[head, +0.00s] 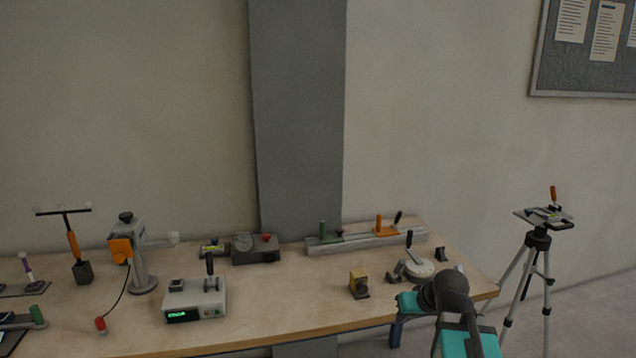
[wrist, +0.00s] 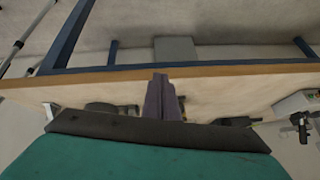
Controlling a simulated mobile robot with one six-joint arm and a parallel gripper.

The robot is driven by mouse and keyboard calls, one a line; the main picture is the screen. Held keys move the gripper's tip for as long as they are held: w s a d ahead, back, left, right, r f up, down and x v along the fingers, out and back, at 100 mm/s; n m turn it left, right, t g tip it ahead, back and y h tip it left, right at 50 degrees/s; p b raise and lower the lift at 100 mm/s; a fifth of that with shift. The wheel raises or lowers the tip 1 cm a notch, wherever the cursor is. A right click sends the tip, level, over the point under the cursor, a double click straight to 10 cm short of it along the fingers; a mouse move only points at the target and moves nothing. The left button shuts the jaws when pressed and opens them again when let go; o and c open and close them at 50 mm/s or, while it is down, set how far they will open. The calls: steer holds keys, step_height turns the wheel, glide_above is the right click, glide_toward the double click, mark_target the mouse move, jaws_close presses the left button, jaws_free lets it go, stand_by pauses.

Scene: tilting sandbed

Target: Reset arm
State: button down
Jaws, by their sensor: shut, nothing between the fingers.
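My arm, with teal and dark grey links, shows at the lower right of the head view, in front of the workbench's (head: 310,318) right end. My gripper (wrist: 161,84) shows in the wrist view as two dark fingers pressed together, with nothing between them. The fingers overlap the bench's wooden front edge in that view, and I cannot tell how far they are from it. In the head view I cannot make out the fingertips.
A tripod (head: 538,240) stands right of the bench. The bench's front middle is clear.

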steer(key=s+a+f+g, duration=0.2)
steer(key=s+f, duration=0.3)
steer(key=f, duration=0.5)
steer(key=s+a+f+g, duration=0.2)
steer(key=s+a+f, duration=0.15)
steer(key=f, duration=0.55)
steer(key=s+a+f+g, duration=0.2)
steer(key=s+f, duration=0.4)
steer(key=f, duration=0.4)
steer(key=s+f+g+h, duration=0.1)
steer(key=s+f+g, duration=0.1)
steer(key=s+f, duration=0.6)
steer(key=s+d+f+g+h, duration=0.1)
steer(key=s+f+g, duration=0.2)
steer(key=s+f, duration=0.5)
steer(key=s, duration=0.8)
steer(key=shift+s+f+m+g, duration=0.25)
steer(key=shift+s+m+g, duration=0.05)
steer(key=shift+m, duration=0.1)
steer(key=shift+d, duration=0.1)
